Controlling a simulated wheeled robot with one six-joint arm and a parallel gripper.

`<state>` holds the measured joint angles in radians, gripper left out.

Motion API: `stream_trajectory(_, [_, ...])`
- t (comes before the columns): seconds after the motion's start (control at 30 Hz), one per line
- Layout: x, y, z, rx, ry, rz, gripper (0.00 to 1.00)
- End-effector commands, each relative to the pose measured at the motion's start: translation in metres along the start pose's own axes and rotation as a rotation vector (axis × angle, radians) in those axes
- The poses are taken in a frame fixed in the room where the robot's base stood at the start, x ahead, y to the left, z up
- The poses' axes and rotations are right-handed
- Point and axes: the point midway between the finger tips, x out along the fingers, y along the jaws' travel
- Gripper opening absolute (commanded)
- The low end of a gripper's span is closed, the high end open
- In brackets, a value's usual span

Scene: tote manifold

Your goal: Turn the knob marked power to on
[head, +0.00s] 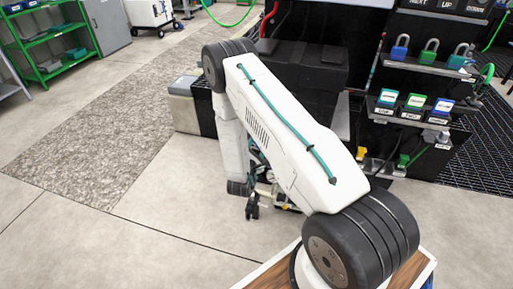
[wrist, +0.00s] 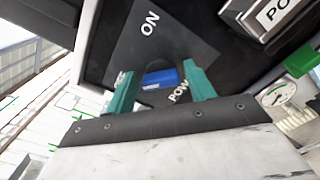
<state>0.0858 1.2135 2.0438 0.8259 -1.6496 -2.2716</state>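In the wrist view, a blue knob (wrist: 160,78) sits on a dark grey plate (wrist: 185,42). The plate carries "ON" above the knob in the picture and "POW", partly covered, below right. Another white marking at the left is mostly hidden by a finger. The knob's bar lies nearly across the picture, slightly tilted. My gripper (wrist: 160,80) has its two teal fingers apart, one on each side of the knob in the picture. I cannot tell whether they touch it. In the head view, my arm hides the knob and most of the gripper.
A white label starting "PO" (wrist: 278,12) and a green part (wrist: 300,62) are beside the plate. In the head view, padlocks (head: 428,52) and coloured tags (head: 414,103) sit on the dark station's shelves. Open floor (head: 165,190) lies left; a green rack (head: 50,45) stands far left.

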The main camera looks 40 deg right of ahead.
Motion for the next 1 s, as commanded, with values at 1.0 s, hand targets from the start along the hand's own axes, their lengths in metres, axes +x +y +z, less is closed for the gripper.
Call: stream_trajectory(1.0, [-0.0012, -0.0043, -0.001, 0.439, 0.002, -0.003, 0.19])
